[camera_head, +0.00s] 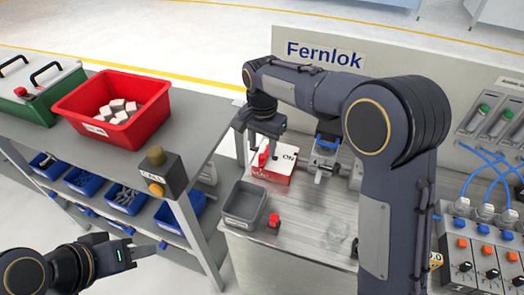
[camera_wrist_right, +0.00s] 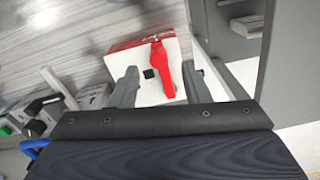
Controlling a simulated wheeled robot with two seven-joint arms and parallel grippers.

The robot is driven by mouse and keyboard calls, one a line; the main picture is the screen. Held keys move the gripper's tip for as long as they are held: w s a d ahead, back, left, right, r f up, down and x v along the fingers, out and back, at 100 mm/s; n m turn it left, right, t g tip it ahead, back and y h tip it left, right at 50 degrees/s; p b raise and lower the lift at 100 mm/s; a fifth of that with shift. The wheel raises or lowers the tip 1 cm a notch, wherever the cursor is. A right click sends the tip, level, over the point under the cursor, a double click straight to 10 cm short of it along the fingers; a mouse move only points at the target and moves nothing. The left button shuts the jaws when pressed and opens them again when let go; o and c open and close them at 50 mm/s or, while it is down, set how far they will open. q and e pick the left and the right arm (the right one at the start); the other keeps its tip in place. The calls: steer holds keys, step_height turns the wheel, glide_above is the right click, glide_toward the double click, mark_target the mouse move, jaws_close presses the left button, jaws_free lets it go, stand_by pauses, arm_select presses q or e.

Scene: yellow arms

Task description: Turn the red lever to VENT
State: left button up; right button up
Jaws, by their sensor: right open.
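The red lever (camera_wrist_right: 163,70) sits on the face of a white and red box (camera_wrist_right: 145,62), beside a small black square. In the head view the lever (camera_head: 262,159) is partly hidden by my right gripper, and the box (camera_head: 283,172) shows the word ON on its top. I cannot read VENT. My right gripper (camera_head: 257,143) is above the box, open, its fingers on either side of the lever in the wrist view (camera_wrist_right: 159,78); contact cannot be told. My left gripper (camera_head: 152,250) is at the lower left, far from the box; its jaw opening is unclear.
A grey bin (camera_head: 245,203) and a small red-topped part (camera_head: 274,222) are in front of the box. A metal fixture (camera_head: 322,160) stands to its right. A red crate (camera_head: 113,105) and a CALL button box (camera_head: 160,172) are on the left shelf. Blue cables (camera_head: 490,175) hang at right.

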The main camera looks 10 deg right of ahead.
mark_target(262, 155)
steer(key=shift+r, duration=2.1)
